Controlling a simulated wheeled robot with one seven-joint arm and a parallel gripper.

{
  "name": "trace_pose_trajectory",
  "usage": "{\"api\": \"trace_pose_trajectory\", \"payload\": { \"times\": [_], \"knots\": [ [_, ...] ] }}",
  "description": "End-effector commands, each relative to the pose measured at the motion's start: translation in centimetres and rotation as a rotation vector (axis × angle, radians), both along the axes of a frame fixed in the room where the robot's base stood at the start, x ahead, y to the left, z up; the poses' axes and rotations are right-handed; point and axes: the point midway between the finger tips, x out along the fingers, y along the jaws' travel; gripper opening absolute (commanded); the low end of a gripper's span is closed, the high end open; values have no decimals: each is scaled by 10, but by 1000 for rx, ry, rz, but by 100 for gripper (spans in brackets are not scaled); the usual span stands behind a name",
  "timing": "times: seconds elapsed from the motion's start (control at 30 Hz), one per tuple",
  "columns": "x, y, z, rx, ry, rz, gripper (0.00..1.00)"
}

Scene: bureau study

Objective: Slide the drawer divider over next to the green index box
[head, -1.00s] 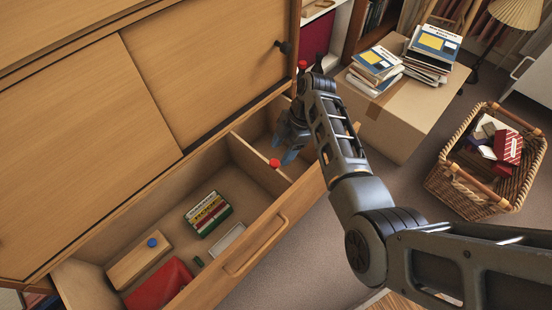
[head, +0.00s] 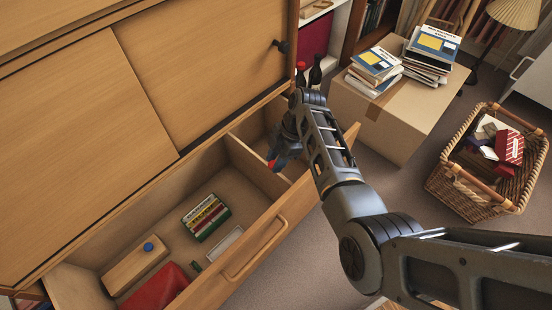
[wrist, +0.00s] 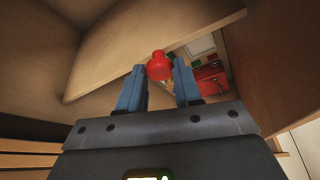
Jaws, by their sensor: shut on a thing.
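The drawer divider (head: 252,165) is a wooden board across the open drawer, with a red knob (wrist: 158,66) on its top edge. My gripper (head: 277,163) is at the divider, its blue fingers on either side of the knob and shut on it. The wrist view shows the fingers (wrist: 158,85) and the divider's board (wrist: 120,45). A box of coloured cards with green on its sides (head: 206,217), which looks like the green index box, lies left of the divider. A clear stretch of drawer floor separates them.
Left in the drawer are a wooden block with a blue knob (head: 135,268), a red box (head: 160,287), a white tray (head: 225,243) and a small dark green piece (head: 196,267). The drawer front (head: 240,262) bounds the space. A cardboard box (head: 385,115) and wicker basket (head: 487,165) stand right.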

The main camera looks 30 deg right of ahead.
Motion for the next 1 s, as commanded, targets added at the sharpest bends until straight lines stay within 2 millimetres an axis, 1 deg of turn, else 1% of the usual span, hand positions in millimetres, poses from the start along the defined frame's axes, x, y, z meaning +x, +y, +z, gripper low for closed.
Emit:
{"api": "trace_pose_trajectory", "payload": {
  "times": [0.03, 0.2, 0.27, 0.3, 0.57, 0.63, 0.67, 0.77, 0.87, 0.9, 1.0],
  "knots": [
    [0, 0, 0, 0, 1, 0, 23],
    [0, 0, 0, 0, 1, 0, 7],
    [-1, 0, 0, 0, 2, 1, 1],
    [-1, 0, 0, 0, 2, 1, 0],
    [-1, 0, 0, 0, 2, 1, 0],
    [-2, 5, 1, -1, 3, 2, 0],
    [-4, 8, 2, -1, 4, 4, 0],
    [-10, 27, 5, -2, 5, 7, 0],
    [-19, 54, 6, -3, 5, 9, 0],
    [-23, 65, 5, -2, 6, 9, 0],
    [-31, 89, 4, -2, 5, 6, 0]
  ]
}}
